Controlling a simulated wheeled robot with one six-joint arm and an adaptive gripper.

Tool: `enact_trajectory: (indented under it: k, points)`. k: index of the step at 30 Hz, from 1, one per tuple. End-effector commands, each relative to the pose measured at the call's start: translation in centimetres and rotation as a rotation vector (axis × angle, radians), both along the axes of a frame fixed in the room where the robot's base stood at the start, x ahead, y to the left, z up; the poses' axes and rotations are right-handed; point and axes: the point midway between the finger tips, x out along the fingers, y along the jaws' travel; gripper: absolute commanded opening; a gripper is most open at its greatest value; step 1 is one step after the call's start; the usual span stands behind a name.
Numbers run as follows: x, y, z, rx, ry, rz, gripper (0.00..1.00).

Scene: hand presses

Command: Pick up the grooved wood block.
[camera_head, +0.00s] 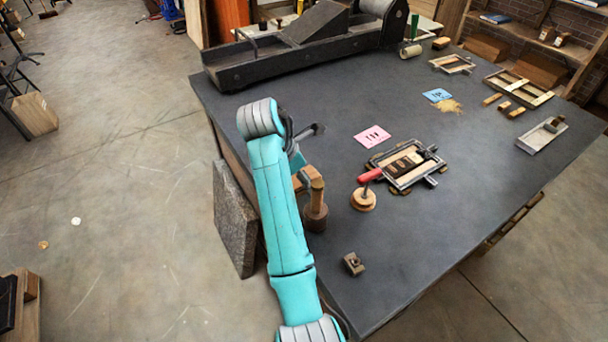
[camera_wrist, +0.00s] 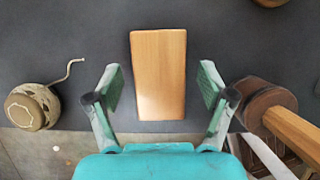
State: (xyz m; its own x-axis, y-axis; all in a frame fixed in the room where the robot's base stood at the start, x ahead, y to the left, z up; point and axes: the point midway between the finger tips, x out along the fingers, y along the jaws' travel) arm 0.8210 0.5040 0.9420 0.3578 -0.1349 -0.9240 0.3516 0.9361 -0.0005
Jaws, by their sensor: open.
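A smooth orange-brown wood block (camera_wrist: 158,70) lies on the dark table directly ahead of my gripper (camera_wrist: 160,82) in the wrist view. My gripper is open, with one green-padded finger on each side of the block and a gap to both. No groove shows on its upper face. In the head view, a wood block (camera_head: 302,179) shows partly behind my arm, beside the mallet. A separate small brownish block (camera_head: 354,264) with a notch-like dark mark sits near the front table edge; I cannot tell if it is wood.
A wooden mallet (camera_wrist: 272,107) stands close right of my gripper. A round string-topped item (camera_wrist: 32,107) lies left. The near table edge runs below my gripper.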

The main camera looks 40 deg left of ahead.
Motion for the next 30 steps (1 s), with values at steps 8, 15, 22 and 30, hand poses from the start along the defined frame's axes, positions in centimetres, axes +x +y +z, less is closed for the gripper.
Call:
enact_trajectory:
  k: [8, 15, 22, 30]
  points:
    - [-0.04, -0.11, -0.35, 0.001, -0.001, 0.002, 0.81]
    - [-0.04, -0.11, -0.43, 0.001, 0.000, 0.001, 0.81]
    - [-0.04, -0.11, -0.70, 0.001, 0.000, 0.001, 0.81]
    - [-0.04, -0.11, -0.86, 0.001, 0.000, 0.001, 0.81]
